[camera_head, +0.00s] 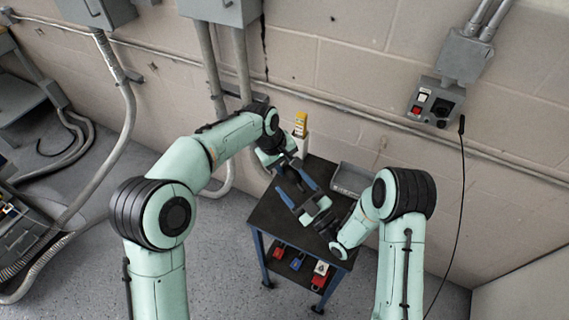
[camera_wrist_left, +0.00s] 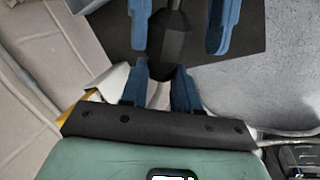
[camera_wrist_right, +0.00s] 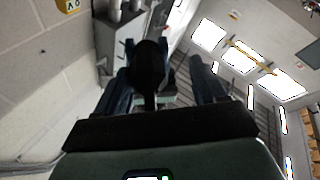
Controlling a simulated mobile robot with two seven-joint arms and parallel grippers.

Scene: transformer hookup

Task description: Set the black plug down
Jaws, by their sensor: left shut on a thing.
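The black plug (camera_wrist_left: 172,40) is held in my left gripper (camera_wrist_left: 160,68), whose blue fingers are shut on its near end. In the head view my left gripper (camera_head: 287,171) is above the back left of the dark table (camera_head: 275,215). My right gripper (camera_head: 297,192) faces it, low over the table. Its two blue fingers are apart on either side of the plug, as the left wrist view shows. In the right wrist view the dark plug (camera_wrist_right: 150,65) stands between the open fingers of my right gripper (camera_wrist_right: 160,90), nearer the left finger. The plug is hard to make out in the head view.
A grey tray (camera_head: 350,179) sits at the table's back right. Several red and blue items (camera_head: 297,263) lie on the lower shelf. A yellow-topped item (camera_head: 301,123) stands by the wall. A wall outlet box (camera_head: 434,103) and a hanging black cable (camera_head: 462,190) are at right.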

